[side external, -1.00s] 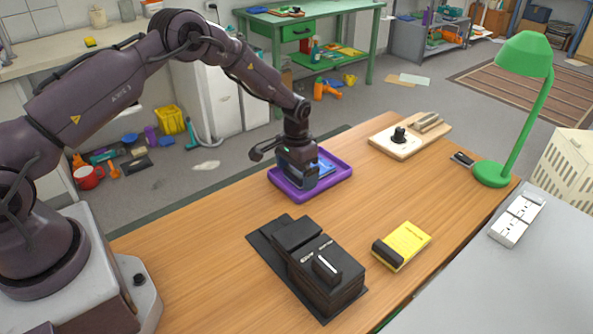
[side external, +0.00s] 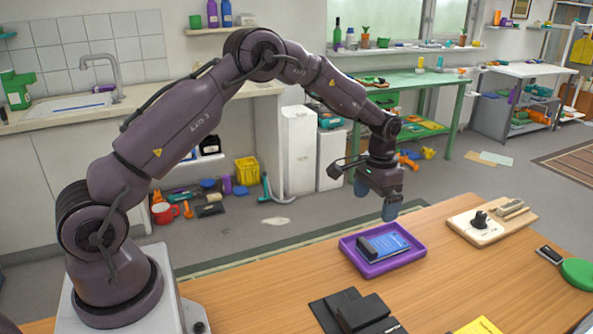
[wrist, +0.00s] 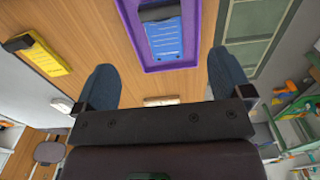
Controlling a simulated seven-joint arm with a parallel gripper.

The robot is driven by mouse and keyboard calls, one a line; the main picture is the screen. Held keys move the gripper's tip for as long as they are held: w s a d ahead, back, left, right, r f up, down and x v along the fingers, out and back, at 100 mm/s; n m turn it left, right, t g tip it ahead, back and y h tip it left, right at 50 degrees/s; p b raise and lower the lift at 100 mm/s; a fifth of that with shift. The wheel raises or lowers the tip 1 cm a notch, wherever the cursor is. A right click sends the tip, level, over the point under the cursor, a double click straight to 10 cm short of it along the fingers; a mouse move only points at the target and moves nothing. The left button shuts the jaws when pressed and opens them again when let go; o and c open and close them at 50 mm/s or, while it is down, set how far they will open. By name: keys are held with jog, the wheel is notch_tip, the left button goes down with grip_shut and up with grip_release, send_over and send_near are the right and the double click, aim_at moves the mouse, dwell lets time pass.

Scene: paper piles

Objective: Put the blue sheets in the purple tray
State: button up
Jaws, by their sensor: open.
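The blue sheets (side external: 391,244) lie in the purple tray (side external: 375,270) on the wooden table, with a dark block or clip at one end. In the wrist view the blue sheets (wrist: 165,40) also lie inside the purple tray (wrist: 191,62), beyond my fingers. My gripper (side external: 376,205) hangs above and behind the tray, apart from it. In the wrist view my gripper (wrist: 160,82) has its two blue-grey fingers wide apart with nothing between them.
A yellow pad (side external: 478,326) with a dark end lies near the front edge. Black box-like items (side external: 362,312) stand at the table's front.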

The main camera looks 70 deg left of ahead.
jog(key=s+d+r+t, duration=0.1)
jog(key=s+d+r, duration=0.1)
jog(key=s+r, duration=0.55)
jog(key=s+d+r+t, duration=0.2)
jog(key=s+r, duration=0.3)
jog(key=r, duration=0.6)
jog(key=s+d+r+t, duration=0.1)
jog(key=s, duration=0.8)
jog(key=s+d+r+t, duration=0.1)
jog(key=s+d, duration=0.1)
jog(key=s, duration=0.7)
jog(key=shift+s+r+t, duration=0.15)
jog(key=shift+s+t, duration=0.05)
jog(key=shift+t, duration=0.1)
jog(key=shift+c, duration=0.2)
